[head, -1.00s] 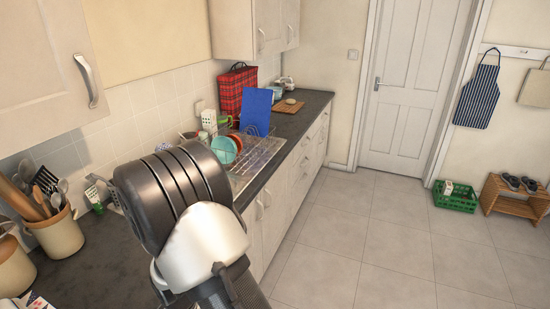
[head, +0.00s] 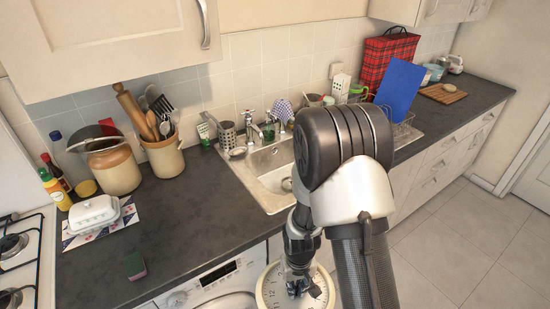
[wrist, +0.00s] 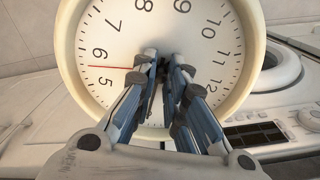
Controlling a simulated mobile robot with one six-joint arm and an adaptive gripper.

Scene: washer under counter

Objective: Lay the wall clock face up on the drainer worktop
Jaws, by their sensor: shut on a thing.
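A round wall clock with a cream rim and white dial (head: 272,299) is at the bottom of the head view, in front of the washer below the counter edge. In the wrist view the clock (wrist: 105,35) fills the upper middle, its dial with numbers and a red hand facing the camera. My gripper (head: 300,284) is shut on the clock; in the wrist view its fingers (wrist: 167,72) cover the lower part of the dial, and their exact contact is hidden. The drainer worktop (head: 404,140), with a wire rack, is right of the sink, partly behind my arm.
A white washer (head: 215,284) stands under the dark counter (head: 185,215). The sink (head: 265,170) is behind my arm. A blue board (head: 399,88) and red tartan bag (head: 388,57) stand at the drainer. Left are crocks, a butter dish (head: 94,213), a sponge (head: 134,265) and a hob.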

